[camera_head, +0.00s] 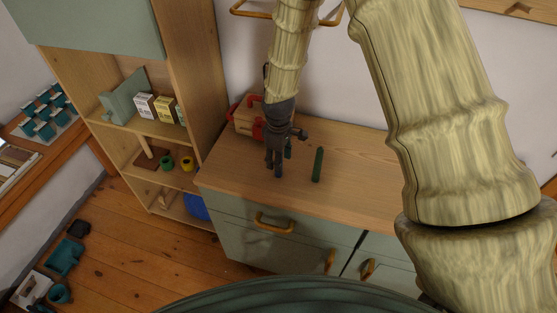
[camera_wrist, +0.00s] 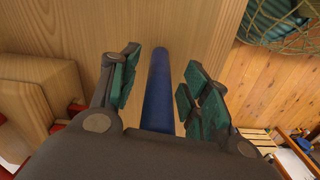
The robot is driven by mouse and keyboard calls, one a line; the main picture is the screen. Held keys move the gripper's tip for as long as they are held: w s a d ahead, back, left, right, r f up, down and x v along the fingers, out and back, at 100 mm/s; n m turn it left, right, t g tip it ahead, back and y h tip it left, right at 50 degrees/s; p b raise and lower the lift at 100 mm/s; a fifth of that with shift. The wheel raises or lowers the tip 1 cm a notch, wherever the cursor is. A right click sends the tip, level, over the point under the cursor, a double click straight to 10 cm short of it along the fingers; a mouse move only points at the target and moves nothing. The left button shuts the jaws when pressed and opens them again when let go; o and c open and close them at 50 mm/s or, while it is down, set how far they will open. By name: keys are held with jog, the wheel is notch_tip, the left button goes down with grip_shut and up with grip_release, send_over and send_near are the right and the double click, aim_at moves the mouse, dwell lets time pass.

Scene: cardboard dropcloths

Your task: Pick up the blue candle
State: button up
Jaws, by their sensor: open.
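The blue candle (camera_wrist: 158,88) is a long dark blue cylinder. In the wrist view it lies between my gripper's two teal-padded fingers, with a gap on both sides, against the wooden countertop. Its near end is hidden by the gripper body. My gripper (camera_wrist: 163,78) is open with nothing clamped. In the head view my gripper (camera_head: 279,163) points down over the cabinet top, and mostly hides the candle there.
A dark green stick (camera_head: 318,165) lies on the cabinet top (camera_head: 355,168), right of my gripper. A wooden box with red parts (camera_head: 246,117) stands close behind on the left. A shelf unit (camera_head: 183,75) rises at the left. The countertop's front edge is near.

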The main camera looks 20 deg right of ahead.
grip_shut()
jog(key=shift+r, duration=0.1)
dwell(0.3)
